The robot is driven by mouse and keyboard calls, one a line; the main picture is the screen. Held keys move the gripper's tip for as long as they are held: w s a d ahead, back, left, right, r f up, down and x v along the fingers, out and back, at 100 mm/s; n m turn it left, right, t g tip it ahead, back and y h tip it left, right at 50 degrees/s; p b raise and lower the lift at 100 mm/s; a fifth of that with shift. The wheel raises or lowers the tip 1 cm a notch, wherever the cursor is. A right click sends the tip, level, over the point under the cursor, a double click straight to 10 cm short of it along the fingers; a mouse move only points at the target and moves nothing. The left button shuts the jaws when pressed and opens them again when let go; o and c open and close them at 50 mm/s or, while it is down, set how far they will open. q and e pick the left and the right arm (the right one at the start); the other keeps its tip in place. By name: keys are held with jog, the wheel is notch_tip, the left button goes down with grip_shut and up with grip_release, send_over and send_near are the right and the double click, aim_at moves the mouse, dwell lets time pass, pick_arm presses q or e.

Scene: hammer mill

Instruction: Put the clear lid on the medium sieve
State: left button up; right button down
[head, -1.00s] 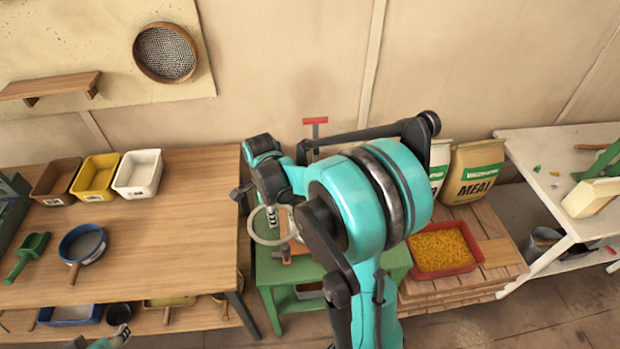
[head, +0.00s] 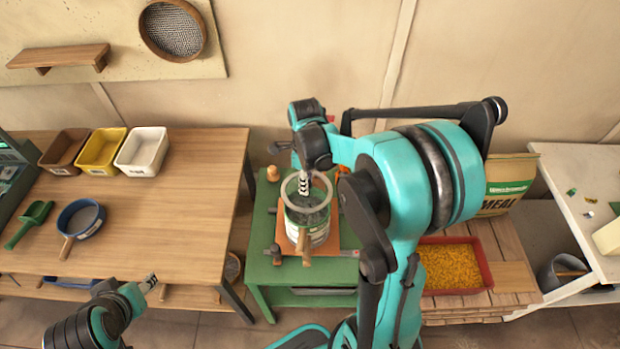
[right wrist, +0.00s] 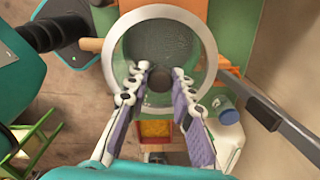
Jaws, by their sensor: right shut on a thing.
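The clear lid (head: 329,187), a see-through disc with a pale rim, is in my right gripper (head: 304,190). In the right wrist view my right gripper (right wrist: 162,85) has its fingers beside the dark knob of the lid (right wrist: 208,50). The lid is level or nearly so above a round green-grey vessel (head: 305,222) with a pale band and a wooden handle in front, on the green bench (head: 262,262). Whether they touch I cannot tell. A blue-rimmed sieve (head: 80,218) stands on the wooden table. My left gripper (head: 150,282) is empty beside that table; its jaws are too small to read.
Brown (head: 62,148), yellow (head: 100,152) and white (head: 141,152) bins and a green scoop (head: 30,223) are on the wooden table (head: 190,215). A red tray of yellow grain (head: 453,266) is right of the bench. An orange board (head: 330,243) lies under the vessel.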

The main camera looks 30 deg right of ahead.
aim_at(307, 197)
jog(key=shift+a, duration=0.1)
jog(key=shift+d+f, duration=0.25)
jog(key=shift+f+b, duration=0.2)
jog(key=shift+b, duration=0.15)
jog(key=shift+a+f+b, duration=0.15)
jog(key=shift+f+b, duration=0.45)
jog(key=shift+f, duration=0.05)
jog(key=shift+f+b, duration=1.45)
jog(key=shift+f, duration=0.4)
jog(key=shift+f+b, duration=0.95)
jog(key=shift+f, duration=0.1)
jog(key=c, duration=1.2)
grip_release()
